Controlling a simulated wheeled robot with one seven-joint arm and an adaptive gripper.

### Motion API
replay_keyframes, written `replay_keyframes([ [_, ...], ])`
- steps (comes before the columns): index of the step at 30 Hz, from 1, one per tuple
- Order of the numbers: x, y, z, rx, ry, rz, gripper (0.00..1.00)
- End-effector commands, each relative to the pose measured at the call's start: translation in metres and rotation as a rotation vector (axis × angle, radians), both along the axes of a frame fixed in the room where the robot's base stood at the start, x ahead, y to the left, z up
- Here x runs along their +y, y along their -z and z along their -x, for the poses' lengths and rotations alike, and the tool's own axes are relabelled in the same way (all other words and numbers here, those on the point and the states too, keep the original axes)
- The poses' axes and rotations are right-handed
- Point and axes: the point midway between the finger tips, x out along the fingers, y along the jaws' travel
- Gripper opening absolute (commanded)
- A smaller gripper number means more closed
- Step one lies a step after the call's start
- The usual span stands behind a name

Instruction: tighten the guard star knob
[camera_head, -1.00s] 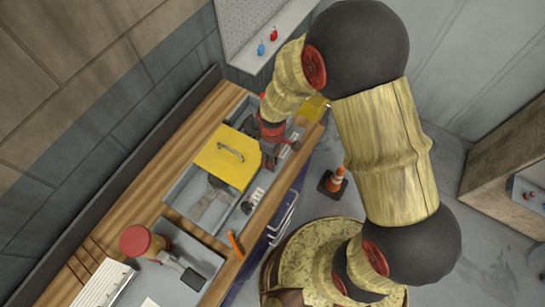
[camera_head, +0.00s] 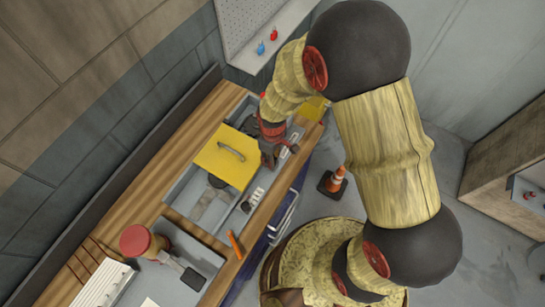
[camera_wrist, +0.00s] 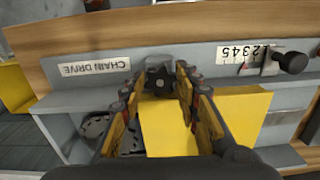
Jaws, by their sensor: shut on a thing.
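The dark guard star knob (camera_wrist: 158,79) sits on a small grey bracket at the table's wooden edge, seen in the wrist view. My gripper (camera_wrist: 158,74) has one finger on each side of the knob and is shut on it. In the head view my gripper (camera_head: 269,158) is at the front edge of the table, beside the yellow guard (camera_head: 223,160), and the knob is hidden there. The guard's yellow panel (camera_wrist: 166,128) also shows between and below my fingers in the wrist view.
A "CHAIN DRIVE" label (camera_wrist: 94,67) is left of the knob; a numbered scale (camera_wrist: 243,54) and a black round knob (camera_wrist: 292,62) are right. An orange cone (camera_head: 335,180) stands on the floor.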

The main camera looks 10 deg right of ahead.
Motion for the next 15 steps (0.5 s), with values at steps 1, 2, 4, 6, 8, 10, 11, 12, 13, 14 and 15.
replay_keyframes([
  [1, 0.0, 0.0, 0.0, 0.0, 0.0, 0.0, 0.07],
  [2, 0.0, -0.0001, 0.0, 0.0, -0.001, 0.0, 0.07],
  [4, 0.0, 0.0, 0.0, 0.0, -0.001, 0.0, 0.07],
  [6, 0.0, 0.0, 0.0, 0.0, -0.001, 0.0, 0.34],
  [8, -0.0001, -0.0001, -0.0001, 0.0, -0.001, 0.0, 0.37],
  [10, -0.0001, 0.0, -0.0001, 0.0, -0.001, 0.0, 0.41],
  [11, -0.0001, 0.0, -0.0001, 0.0, -0.001, 0.0, 0.43],
  [12, 0.0, 0.0, 0.0, 0.0, -0.001, 0.0, 0.45],
  [13, 0.0, 0.0, 0.0, 0.0, -0.001, 0.0, 0.47],
  [14, 0.0, -0.0001, 0.0, 0.0, -0.001, 0.0, 0.49],
  [15, 0.0, -0.0001, 0.0, 0.0, -0.001, 0.0, 0.5],
])
